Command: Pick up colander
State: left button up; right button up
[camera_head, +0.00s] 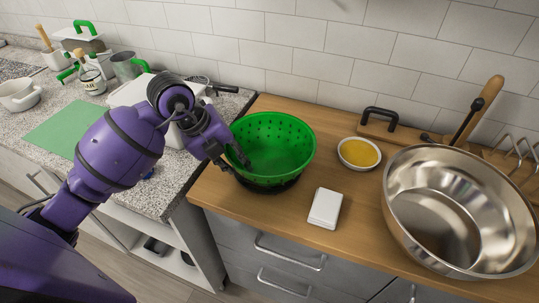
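The green colander (275,150) stands near the left end of the wooden counter, with a dark round patch just under it. My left gripper (235,160) is at the colander's left rim. One finger reaches inside over the rim, and the other side of the gripper stays outside against the wall. I cannot tell whether the fingers are closed tight on the rim. The colander looks about upright. My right gripper is not in view.
A white box (325,208) and a bowl of yellow food (359,153) stand right of the colander. A large steel bowl (455,215) fills the counter's right side. A green mat (75,130) lies on the speckled counter (165,200) at left. The tiled wall is behind.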

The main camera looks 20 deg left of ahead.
pick_arm(q)
jog(key=shift+f, duration=0.25)
dwell(0.3)
jog(key=shift+c, duration=0.4)
grip_shut()
